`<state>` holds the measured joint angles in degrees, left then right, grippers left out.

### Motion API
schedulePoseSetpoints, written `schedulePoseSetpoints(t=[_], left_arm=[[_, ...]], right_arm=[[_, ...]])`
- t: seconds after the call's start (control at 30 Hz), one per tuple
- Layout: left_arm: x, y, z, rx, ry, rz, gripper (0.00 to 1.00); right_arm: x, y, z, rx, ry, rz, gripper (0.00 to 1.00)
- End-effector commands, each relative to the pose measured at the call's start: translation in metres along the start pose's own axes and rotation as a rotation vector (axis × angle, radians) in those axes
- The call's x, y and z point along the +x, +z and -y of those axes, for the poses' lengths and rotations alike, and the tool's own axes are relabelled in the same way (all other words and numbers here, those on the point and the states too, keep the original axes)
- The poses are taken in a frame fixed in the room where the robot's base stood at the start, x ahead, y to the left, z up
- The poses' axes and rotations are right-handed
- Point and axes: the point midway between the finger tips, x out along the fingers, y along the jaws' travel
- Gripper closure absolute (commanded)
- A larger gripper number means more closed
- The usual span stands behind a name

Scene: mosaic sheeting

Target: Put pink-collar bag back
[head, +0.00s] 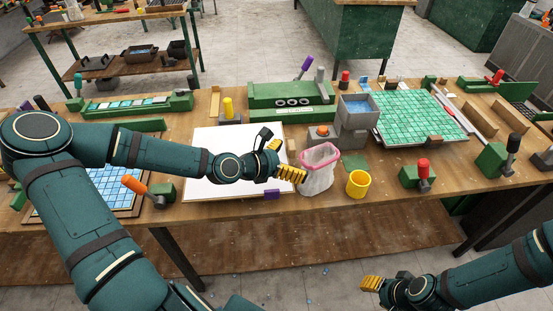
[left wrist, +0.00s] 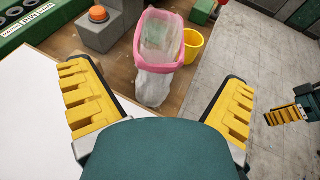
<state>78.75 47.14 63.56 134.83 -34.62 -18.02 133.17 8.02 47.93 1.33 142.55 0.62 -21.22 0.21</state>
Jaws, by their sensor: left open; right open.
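The pink-collar bag (head: 318,172) stands on the wooden bench, a clear whitish bag with a pink ring collar at its top. It also shows in the left wrist view (left wrist: 154,85), ahead of my fingers. My left gripper (head: 284,160) is open, with yellow fingers, just left of the bag over the white sheet's right edge. In the left wrist view my left gripper (left wrist: 158,110) has its fingers wide apart with nothing between them. My right gripper (head: 370,284) is low in front of the bench, away from the bag; it is open.
A yellow cup (head: 358,184) stands close to the bag's right. A grey machine with a hopper (head: 356,122) and an orange button (head: 322,131) stand behind it. A green tile sheet (head: 421,117) lies further right. A white board (head: 215,180) lies under my left arm.

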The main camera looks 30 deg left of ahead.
Motion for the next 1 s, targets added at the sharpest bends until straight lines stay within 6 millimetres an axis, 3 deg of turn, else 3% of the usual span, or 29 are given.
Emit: schedulePoseSetpoints(t=[0.3,0.57,0.73,1.0], left_arm=[[-0.039,0.0,-0.001,-0.003,0.001,0.0,0.0],[-0.048,-0.001,0.003,0.014,-0.008,-0.004,0.0],[-0.024,-0.017,0.035,0.157,-0.094,-0.049,0.0],[0.018,-0.074,0.12,0.656,-0.354,-0.162,0.0]], right_arm=[[-0.011,-0.001,0.004,0.0,-0.002,0.0,0.53],[-0.014,-0.002,0.004,0.0,-0.003,0.0,0.53],[-0.014,-0.001,0.004,0.0,-0.003,0.0,0.53],[-0.014,-0.002,0.004,0.001,-0.003,0.0,0.53]])
